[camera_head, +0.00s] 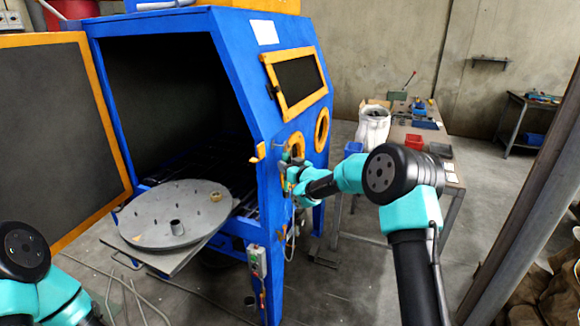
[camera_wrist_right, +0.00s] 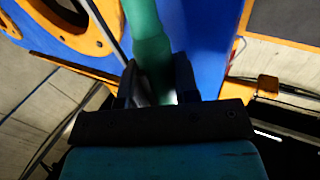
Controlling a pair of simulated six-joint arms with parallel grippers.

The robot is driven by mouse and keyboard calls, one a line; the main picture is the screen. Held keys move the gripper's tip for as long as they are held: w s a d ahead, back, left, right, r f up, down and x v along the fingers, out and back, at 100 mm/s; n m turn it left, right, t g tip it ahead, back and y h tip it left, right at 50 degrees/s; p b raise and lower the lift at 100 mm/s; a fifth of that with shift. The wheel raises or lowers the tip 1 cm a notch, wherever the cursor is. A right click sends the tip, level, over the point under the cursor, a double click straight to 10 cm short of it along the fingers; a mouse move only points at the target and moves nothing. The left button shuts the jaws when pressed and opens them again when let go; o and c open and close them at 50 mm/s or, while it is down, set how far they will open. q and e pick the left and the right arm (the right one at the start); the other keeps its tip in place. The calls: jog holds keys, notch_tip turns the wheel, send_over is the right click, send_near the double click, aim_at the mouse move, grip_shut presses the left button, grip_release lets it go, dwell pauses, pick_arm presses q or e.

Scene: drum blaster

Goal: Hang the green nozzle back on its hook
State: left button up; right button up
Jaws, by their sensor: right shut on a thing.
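The green nozzle (camera_wrist_right: 150,48) shows in the right wrist view as a green cylinder between my right gripper's fingers (camera_wrist_right: 158,85). The gripper is shut on it. In the head view my right gripper (camera_head: 287,170) is at the blue cabinet's right side, just below the orange-rimmed round ports. The nozzle is too small and covered there to make out clearly, and I cannot tell the hook apart from the fittings beside the gripper. My left arm shows at the lower left of the head view, but its gripper is out of the picture.
The blue cabinet (camera_head: 240,60) stands open on its left, with its door (camera_head: 50,120) swung out. A round turntable (camera_head: 165,226) sits on a tray in front of the opening. A control box (camera_head: 257,262) is on the front leg. A cluttered workbench (camera_head: 425,132) stands behind my right arm.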

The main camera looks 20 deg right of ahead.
jog(key=shift+w+a, duration=0.3)
jog(key=shift+w+a+f, duration=0.45)
jog(key=shift+a+f, duration=0.1)
dwell(0.4)
jog(key=o, duration=1.1)
jog(key=shift+s, duration=0.1)
jog(key=v, duration=1.7)
jog(key=shift+s+d, duration=0.15)
